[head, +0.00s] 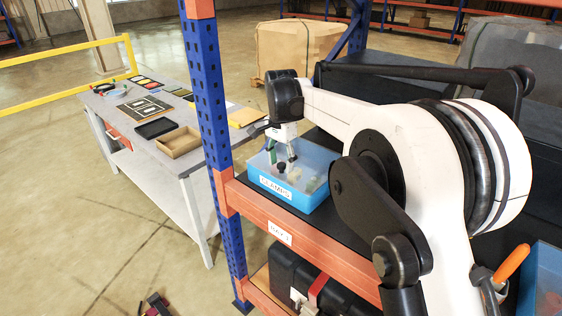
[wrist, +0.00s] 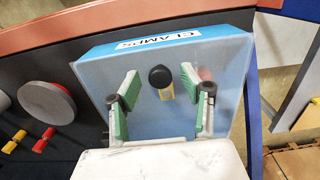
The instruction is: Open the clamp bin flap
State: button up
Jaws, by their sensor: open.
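The blue clamp bin (head: 308,200), labelled CLAMPS, stands on the rack shelf; it also shows in the wrist view (wrist: 92,72). Its translucent flap (wrist: 225,58) lies across the top, apparently closed, with contents blurred beneath it. A round black knob (wrist: 160,77) stands on the flap; it shows small in the head view (head: 281,168). My gripper (head: 282,155) is over the bin, pointing down. In the wrist view its green-padded fingers (wrist: 159,83) are open, one on each side of the knob, with gaps. I cannot tell the exact height of the fingertips relative to the knob.
A blue rack post (head: 207,95) rises left of the bin, and an orange shelf beam (head: 300,243) runs in front. A grey disc (wrist: 46,102) and small red and yellow pieces (wrist: 44,139) lie beside the bin. A workbench (head: 160,178) stands farther left.

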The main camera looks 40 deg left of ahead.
jog(key=shift+c, duration=0.5)
grip_shut()
